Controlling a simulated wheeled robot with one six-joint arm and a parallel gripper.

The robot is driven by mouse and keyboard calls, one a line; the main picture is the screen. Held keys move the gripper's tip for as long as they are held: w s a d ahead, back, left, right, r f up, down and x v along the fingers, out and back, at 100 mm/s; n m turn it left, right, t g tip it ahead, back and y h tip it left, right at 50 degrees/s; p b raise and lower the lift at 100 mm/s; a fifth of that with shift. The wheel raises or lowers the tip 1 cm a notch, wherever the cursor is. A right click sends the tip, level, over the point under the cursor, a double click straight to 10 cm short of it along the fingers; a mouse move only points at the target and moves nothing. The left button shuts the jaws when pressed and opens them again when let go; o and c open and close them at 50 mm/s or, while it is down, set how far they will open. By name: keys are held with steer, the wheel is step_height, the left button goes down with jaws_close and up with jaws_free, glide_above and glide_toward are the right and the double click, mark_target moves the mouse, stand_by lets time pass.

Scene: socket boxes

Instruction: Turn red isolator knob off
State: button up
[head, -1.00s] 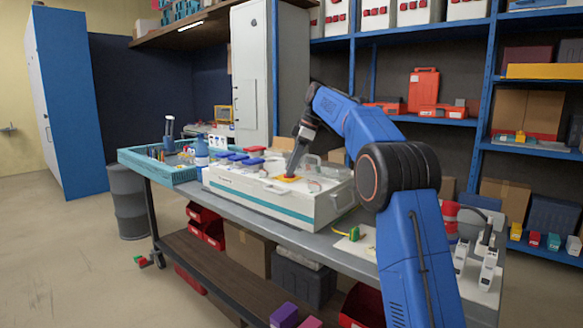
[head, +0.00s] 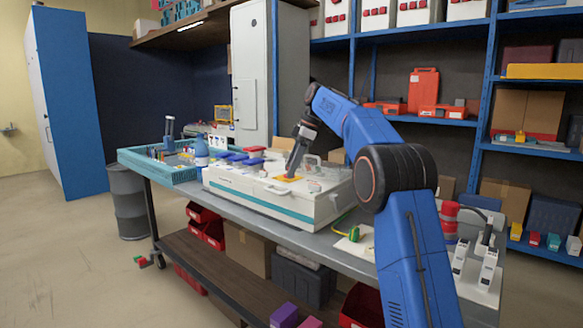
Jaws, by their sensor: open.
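A white socket box (head: 262,200) with a teal stripe lies on the workbench. On its top is a yellow plate (head: 289,178), where the isolator sits. The red knob itself is hidden or too small to make out at my gripper's tip. My gripper (head: 291,173) points steeply down, with its tip at or just above the yellow plate. It is open; whether the fingers stand around the knob I cannot tell. Blue socket covers (head: 238,156) and a red one (head: 253,149) show on the box's back left.
A teal tray (head: 150,172) with tools stands at the bench's left end. A tall white cabinet (head: 250,75) rises behind the box. A green and yellow plug (head: 354,234) lies in front of the box on the right. White devices stand at the bench's right end.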

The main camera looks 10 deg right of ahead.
mark_target(299, 177)
steer(key=v, duration=0.7)
steer(key=shift+r, duration=0.25)
steer(key=shift+s+d, duration=0.1)
steer(key=shift+d, duration=0.05)
